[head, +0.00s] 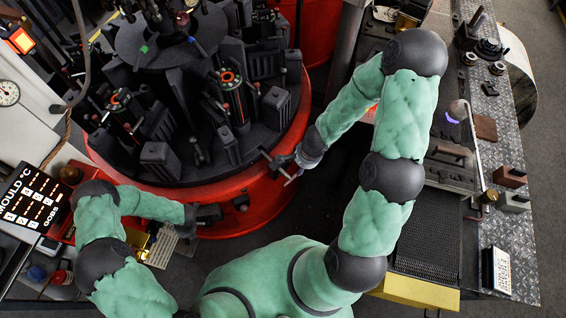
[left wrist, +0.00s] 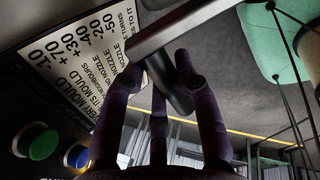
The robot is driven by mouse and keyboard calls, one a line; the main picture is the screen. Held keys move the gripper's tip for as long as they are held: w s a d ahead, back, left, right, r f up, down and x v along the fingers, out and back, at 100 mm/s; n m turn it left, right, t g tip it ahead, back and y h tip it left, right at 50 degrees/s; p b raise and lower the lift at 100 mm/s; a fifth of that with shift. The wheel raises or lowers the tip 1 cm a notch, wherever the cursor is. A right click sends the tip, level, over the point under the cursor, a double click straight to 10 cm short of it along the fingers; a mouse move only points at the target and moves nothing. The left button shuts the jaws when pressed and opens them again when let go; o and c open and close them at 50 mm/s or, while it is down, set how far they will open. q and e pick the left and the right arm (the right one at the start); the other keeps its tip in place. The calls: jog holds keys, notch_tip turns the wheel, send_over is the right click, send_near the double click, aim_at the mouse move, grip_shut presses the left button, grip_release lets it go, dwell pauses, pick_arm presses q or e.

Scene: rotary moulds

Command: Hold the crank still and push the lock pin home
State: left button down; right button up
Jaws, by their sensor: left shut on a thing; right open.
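My left gripper (head: 193,219) is at the front left of the red drum's rim. In the left wrist view its dark fingers (left wrist: 160,95) are closed around a grey bar with a cylindrical grip, which looks like the crank (left wrist: 170,85). In the head view the crank is mostly hidden by my gripper and cannot be made out clearly. My right gripper (head: 282,168) is open beside the rim's right front, its fingers spread near the red wall. I cannot make out the lock pin for sure; the right gripper may hide it.
The red rotary drum (head: 255,205) carries several black moulds. A display board (head: 32,198) stands at the left. A metal bench (head: 520,240) with blocks and tools lies along the right. A dark mesh tray with a yellow front (head: 415,291) is right of my body.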

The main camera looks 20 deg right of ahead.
pick_arm(q)
jog(key=shift+s+d, duration=0.1)
jog(key=shift+s, duration=0.05)
jog(key=c, duration=0.9)
grip_release()
jog(key=shift+c, duration=0.2)
jog(key=shift+o, duration=0.5)
jog(key=v, duration=1.2)
